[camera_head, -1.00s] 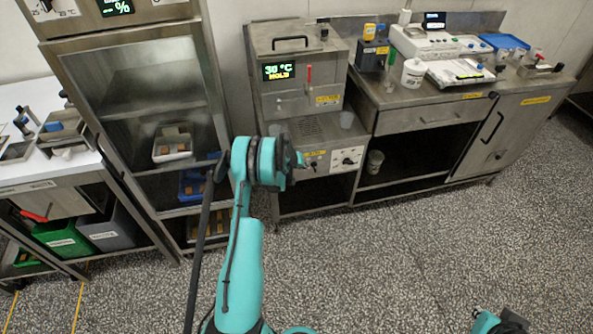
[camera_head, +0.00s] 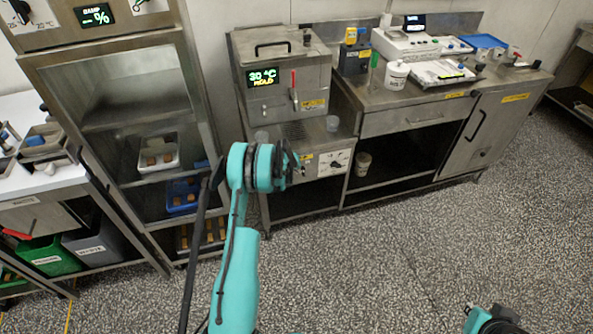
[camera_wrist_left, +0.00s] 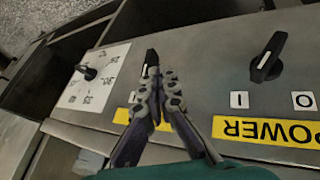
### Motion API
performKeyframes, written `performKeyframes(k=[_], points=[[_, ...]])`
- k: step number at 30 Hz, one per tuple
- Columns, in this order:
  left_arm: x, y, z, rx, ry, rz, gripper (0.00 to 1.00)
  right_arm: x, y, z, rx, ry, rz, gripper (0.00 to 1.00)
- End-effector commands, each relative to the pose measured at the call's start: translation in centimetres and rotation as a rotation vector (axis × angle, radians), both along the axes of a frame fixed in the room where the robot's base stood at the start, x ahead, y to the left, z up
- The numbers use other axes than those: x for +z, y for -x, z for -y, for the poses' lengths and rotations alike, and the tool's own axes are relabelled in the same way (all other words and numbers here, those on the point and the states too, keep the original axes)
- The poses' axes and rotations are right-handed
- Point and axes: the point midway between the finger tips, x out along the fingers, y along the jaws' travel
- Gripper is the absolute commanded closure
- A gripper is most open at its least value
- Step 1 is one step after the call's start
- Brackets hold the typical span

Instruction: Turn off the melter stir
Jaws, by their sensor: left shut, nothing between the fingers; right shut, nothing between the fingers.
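The melter's control panel (camera_head: 325,165) is on the low steel unit under the box with the "30 °C MOLD" display (camera_head: 262,77). My left gripper (camera_wrist_left: 158,78) is shut and empty, its fingertips at a small black switch (camera_wrist_left: 151,58); whether they touch it I cannot tell. A yellow label (camera_wrist_left: 124,117) beside this switch is mostly hidden by the fingers. To the right is a black power switch (camera_wrist_left: 268,58) above a "POWER" label (camera_wrist_left: 268,131). In the head view my wrist hides most of the left gripper. Only part of my right arm shows at the bottom right.
A white dial plate with a black knob (camera_wrist_left: 88,73) is left of the fingers in the wrist view. The speckled floor in front is clear.

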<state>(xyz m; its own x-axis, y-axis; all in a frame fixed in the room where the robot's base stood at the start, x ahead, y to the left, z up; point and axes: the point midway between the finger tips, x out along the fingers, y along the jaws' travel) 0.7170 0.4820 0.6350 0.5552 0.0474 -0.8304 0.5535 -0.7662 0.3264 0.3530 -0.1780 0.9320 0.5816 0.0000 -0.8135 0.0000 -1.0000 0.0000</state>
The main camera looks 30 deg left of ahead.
Motion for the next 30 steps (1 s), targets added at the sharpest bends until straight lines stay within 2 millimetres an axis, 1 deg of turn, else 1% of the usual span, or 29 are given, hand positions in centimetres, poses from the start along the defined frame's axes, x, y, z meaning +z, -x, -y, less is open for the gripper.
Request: performKeyframes(k=[12,14,18,21,22,30], points=[[0.4,-0.8,0.8,-0.003,-0.127,-0.148,1.0,0.5,0.0,0.0,0.0,0.0,0.0,1.0],[0.5,-1.0,0.9,-0.003,-0.155,-0.181,1.0,0.5,0.0,0.0,0.0,0.0,0.0,1.0],[0.5,-1.2,1.1,-0.001,-0.15,-0.177,1.0,0.3,0.0,0.0,0.0,0.0,0.0,1.0],[0.6,-1.6,1.5,-0.003,-0.204,-0.239,1.0,0.2,0.0,0.0,0.0,0.0,0.0,1.0],[0.6,-1.4,1.2,0.0,-0.2,-0.234,1.0,0.3,0.0,0.0,0.0,0.0,0.0,1.0],[0.8,-1.4,1.2,0.0,-0.197,-0.231,1.0,0.3,0.0,0.0,0.0,0.0,0.0,1.0]])
